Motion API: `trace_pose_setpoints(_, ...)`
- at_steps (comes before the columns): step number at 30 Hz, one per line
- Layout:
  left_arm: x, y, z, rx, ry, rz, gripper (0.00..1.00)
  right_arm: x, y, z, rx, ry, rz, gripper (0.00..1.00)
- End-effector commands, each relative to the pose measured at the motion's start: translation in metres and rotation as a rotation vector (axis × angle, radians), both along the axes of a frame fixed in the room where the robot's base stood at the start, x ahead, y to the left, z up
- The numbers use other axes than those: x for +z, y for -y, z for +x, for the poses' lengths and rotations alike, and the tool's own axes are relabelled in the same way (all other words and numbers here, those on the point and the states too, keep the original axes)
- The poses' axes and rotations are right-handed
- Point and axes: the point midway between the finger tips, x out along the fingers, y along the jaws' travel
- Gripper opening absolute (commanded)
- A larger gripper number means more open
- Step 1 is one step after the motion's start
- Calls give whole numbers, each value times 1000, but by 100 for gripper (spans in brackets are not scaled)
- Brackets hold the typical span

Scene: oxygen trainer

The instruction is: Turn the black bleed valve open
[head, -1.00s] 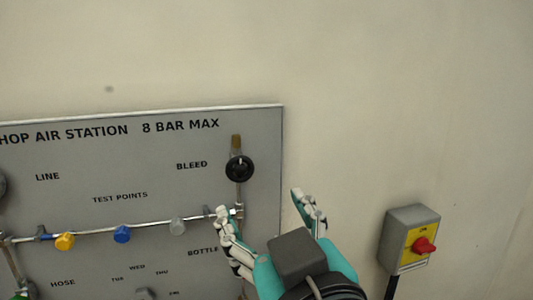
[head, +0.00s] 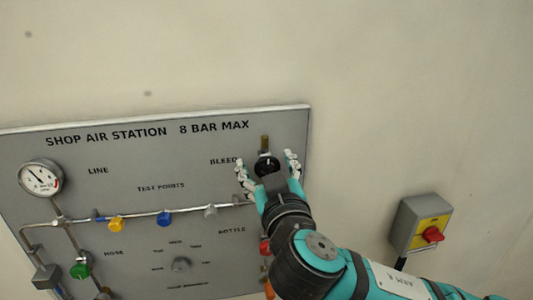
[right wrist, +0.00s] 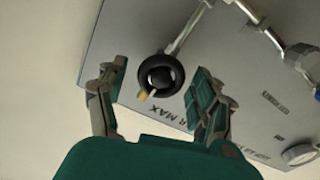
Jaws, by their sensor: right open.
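The black bleed valve (head: 266,165) is a round knob at the upper right of the grey panel, beside the word BLEED. It also shows in the right wrist view as a black knob (right wrist: 160,75) with a brass stub at its lower left. My right gripper (head: 268,163) is open, with one finger on each side of the knob. In the right wrist view its fingertips (right wrist: 158,80) stand apart from the knob, with gaps on both sides. In the head view the gripper body hides the knob's lower part. My left gripper is not in view.
The grey panel (head: 130,260) carries a gauge (head: 40,178), a pipe with yellow (head: 116,224), blue (head: 165,218) and grey (head: 210,211) knobs, and a green valve (head: 80,270). A red switch (head: 432,235) on a yellow and grey box is at the right. The wall above is bare.

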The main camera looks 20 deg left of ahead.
Motion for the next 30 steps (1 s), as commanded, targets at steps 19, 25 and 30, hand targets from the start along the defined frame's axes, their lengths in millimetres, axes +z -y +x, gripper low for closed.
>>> trace_pose_setpoints(19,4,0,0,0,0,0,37,0,-5,8,0,0,1,39)
trace_pose_setpoints(25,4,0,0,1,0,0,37,0,-4,8,0,0,1,13)
trace_pose_setpoints(30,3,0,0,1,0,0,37,-1,-5,8,0,1,-3,10)
